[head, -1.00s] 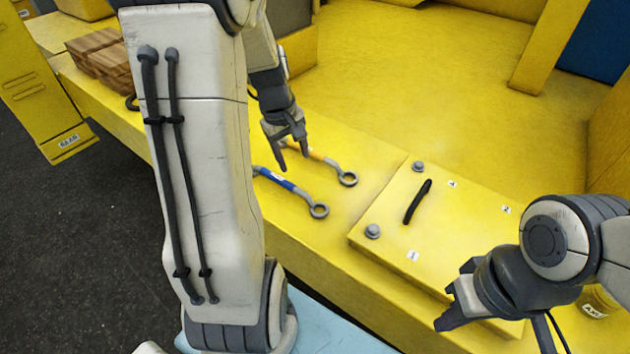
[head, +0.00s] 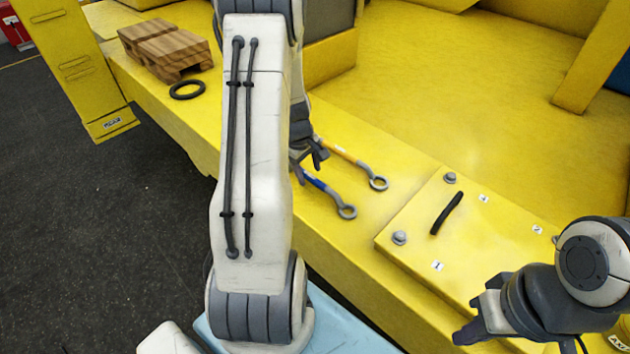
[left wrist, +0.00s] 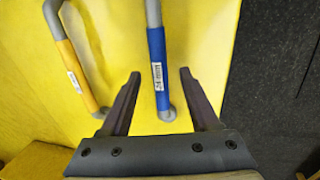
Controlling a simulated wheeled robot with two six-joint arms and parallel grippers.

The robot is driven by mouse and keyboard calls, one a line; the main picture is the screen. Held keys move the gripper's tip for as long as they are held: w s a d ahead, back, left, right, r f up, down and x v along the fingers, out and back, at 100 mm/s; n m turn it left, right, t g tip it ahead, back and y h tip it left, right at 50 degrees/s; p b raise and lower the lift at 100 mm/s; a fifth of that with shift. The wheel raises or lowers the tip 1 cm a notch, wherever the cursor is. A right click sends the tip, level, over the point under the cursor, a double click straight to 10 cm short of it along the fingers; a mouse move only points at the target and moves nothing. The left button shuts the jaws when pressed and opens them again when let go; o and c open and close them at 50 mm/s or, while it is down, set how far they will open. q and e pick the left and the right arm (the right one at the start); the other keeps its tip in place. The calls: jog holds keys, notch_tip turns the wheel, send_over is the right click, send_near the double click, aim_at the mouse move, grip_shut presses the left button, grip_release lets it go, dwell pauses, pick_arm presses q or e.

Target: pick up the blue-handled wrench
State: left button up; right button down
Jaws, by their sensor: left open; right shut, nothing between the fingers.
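The blue-handled wrench (head: 325,190) lies on the yellow surface with its grey ring end toward the lower right; my left arm hides its other end. In the left wrist view its blue handle (left wrist: 157,70) runs between the two fingers of my open left gripper (left wrist: 158,98), which do not visibly touch it. In the head view my left gripper (head: 308,160) is at the handle end of the wrench. A wrench with a yellow-orange handle (head: 345,155) lies beside it, farther back. My right gripper (head: 472,318) is shut and empty at the lower right.
A raised yellow plate (head: 415,215) with bolts and a black handle (head: 447,213) stands to the right of the wrenches. A black ring (head: 187,89) and wooden blocks (head: 165,48) are at the back left. The yellow surface ends at a front edge above dark floor.

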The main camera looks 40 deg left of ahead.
pick_arm(q)
jog(key=shift+w+f, duration=0.15)
jog(key=shift+f, duration=0.75)
grip_shut()
dwell(0.7)
